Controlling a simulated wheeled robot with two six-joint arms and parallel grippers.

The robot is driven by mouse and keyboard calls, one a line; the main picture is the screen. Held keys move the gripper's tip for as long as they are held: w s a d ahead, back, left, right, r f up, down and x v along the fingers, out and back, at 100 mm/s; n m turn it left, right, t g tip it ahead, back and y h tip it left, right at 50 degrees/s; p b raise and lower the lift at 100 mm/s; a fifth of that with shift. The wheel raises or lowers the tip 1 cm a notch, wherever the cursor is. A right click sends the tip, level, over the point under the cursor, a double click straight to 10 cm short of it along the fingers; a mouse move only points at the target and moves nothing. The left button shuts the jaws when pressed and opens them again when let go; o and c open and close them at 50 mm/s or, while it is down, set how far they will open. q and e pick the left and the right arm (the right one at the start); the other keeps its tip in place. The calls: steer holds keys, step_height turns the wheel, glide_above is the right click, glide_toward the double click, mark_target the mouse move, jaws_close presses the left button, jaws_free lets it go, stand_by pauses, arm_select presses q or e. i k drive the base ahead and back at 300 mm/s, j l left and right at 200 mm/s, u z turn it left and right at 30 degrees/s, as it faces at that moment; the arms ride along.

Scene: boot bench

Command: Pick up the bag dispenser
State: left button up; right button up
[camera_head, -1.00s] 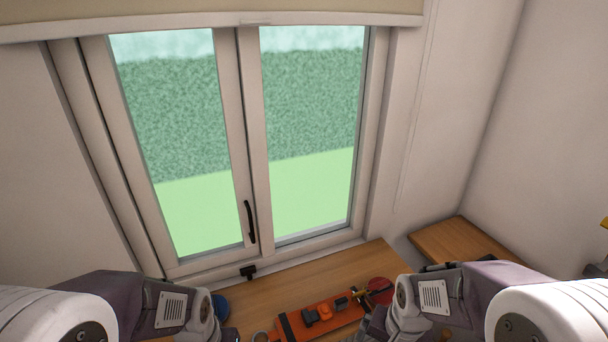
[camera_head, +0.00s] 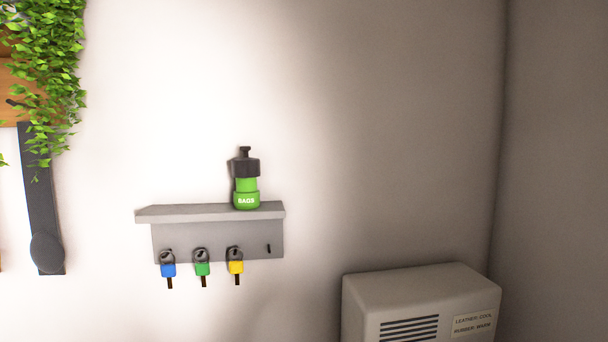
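The bag dispenser (camera_head: 246,186) is a green bottle-like thing with a dark grey top and the word "BAGS" on its front. It stands upright at the right part of a small grey wall shelf (camera_head: 190,213). Neither of my grippers shows in the head view now, so I cannot see whether they are open or shut.
Blue (camera_head: 168,270), green (camera_head: 203,268) and yellow (camera_head: 236,267) key tags hang from hooks under the shelf; the rightmost hook is bare. A vented box (camera_head: 400,290) labelled for leather and rubber stands lower right. A trailing plant (camera_head: 50,80) and dark strap-like piece (camera_head: 42,200) are left.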

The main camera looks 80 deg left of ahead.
mark_target(246, 196)
steer(key=u, duration=2.65)
steer(key=l+u, duration=0.15)
steer(key=u, duration=0.35)
steer(key=i+j+z, duration=0.25)
steer(key=j, duration=0.35)
steer(key=j+z, duration=0.3)
steer(key=j, duration=0.25)
steer(key=i+j+z, duration=0.1)
steer(key=j+z, duration=0.15)
steer(key=j, duration=0.4)
